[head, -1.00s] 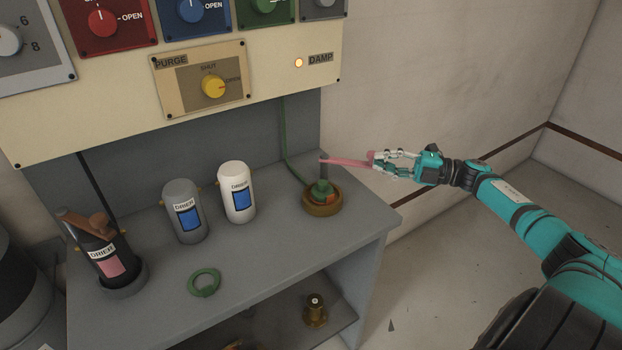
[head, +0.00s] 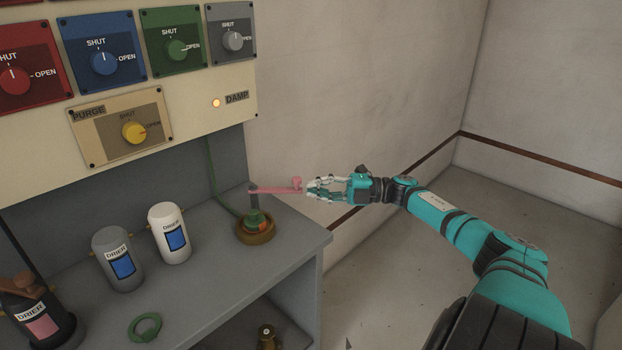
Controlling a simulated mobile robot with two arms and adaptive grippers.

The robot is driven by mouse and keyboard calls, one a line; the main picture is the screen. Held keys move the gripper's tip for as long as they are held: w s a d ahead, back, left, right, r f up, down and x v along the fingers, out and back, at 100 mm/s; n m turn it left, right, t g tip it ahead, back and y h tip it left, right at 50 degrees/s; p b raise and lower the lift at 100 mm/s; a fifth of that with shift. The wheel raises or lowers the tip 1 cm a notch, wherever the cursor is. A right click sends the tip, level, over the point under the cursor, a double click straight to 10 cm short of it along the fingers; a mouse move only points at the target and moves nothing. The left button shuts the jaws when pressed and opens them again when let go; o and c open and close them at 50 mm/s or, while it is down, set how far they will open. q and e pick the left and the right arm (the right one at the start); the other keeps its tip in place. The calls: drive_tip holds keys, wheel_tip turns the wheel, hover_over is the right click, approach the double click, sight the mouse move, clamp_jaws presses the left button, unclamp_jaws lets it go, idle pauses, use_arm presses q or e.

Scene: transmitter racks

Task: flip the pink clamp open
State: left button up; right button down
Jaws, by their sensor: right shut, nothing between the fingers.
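The pink clamp (head: 275,191) is a thin lever standing out roughly level to the right from the top of a grey post, with a small knob near its right end. The post rises from a green fitting (head: 255,222) seated in a round brown base (head: 256,235) at the bench's right back corner. My right gripper (head: 308,189) is at the lever's right end, beside the knob. My left gripper is not in view.
A white drier bottle (head: 171,251), a grey drier bottle (head: 127,276) and a black one (head: 36,323) stand on the grey bench (head: 225,285). A green ring (head: 145,327) lies in front. The control panel (head: 205,117) overhangs behind. Right of the bench is open floor.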

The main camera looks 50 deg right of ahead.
drive_tip(key=s+d+f+b, duration=0.1)
drive_tip(key=s+d+b, duration=0.1)
drive_tip(key=d, duration=0.6)
drive_tip(key=shift+d+f+b, duration=0.15)
drive_tip(key=shift+b, duration=0.65)
